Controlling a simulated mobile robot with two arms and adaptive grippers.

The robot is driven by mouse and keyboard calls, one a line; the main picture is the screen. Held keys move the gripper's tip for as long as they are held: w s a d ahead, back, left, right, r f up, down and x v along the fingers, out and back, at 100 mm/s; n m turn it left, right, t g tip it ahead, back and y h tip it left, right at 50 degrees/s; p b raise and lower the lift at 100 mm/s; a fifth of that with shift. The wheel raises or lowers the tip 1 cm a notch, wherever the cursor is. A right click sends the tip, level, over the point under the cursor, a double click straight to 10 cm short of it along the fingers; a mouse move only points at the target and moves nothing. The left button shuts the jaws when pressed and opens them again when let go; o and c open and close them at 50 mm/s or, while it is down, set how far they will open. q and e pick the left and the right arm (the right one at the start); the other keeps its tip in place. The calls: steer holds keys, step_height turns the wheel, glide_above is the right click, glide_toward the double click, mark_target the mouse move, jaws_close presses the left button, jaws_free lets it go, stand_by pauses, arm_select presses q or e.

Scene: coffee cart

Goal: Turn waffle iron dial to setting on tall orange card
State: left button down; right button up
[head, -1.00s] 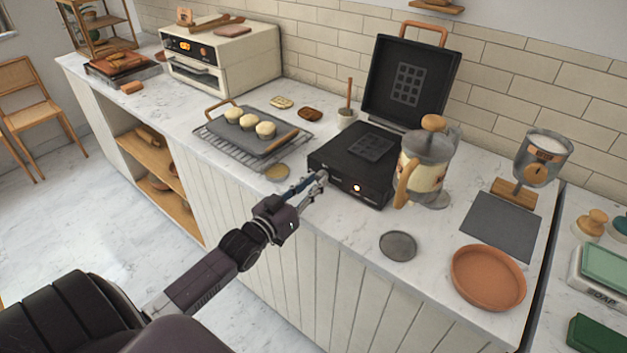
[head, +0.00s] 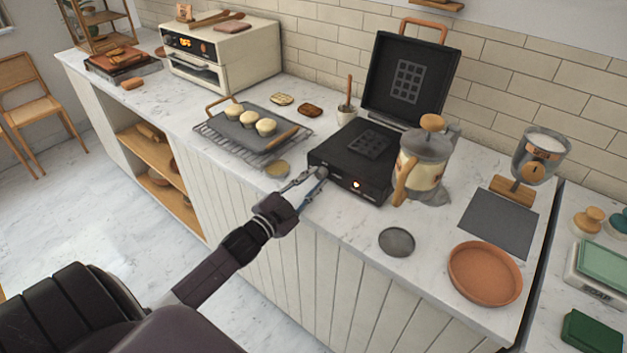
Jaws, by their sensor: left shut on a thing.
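The black waffle iron (head: 343,172) stands on the counter with its lid raised. A small orange light glows on its front face. The dial (head: 322,172) is at the left end of that face and mostly hidden by fingertips. My left gripper (head: 319,174) reaches it from the front left and is shut on it. The dial's setting cannot be read. A small orange-tan card (head: 184,13) stands on top of the oven at the back left; its marking is too small to read. My right gripper is not in view.
A grey disc (head: 397,242) and terracotta dish (head: 485,273) lie at the front right. A cooling rack with a muffin tray (head: 250,137) is to the left.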

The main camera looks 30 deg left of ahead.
arm_select(q)
steer(key=shift+f+m, duration=0.3)
steer(key=shift+m, duration=0.3)
steer(key=shift+s, duration=0.1)
steer(key=c, duration=1.7)
jaws_free()
steer(key=shift+a+r, duration=0.1)
steer(key=shift+r, duration=5.15)
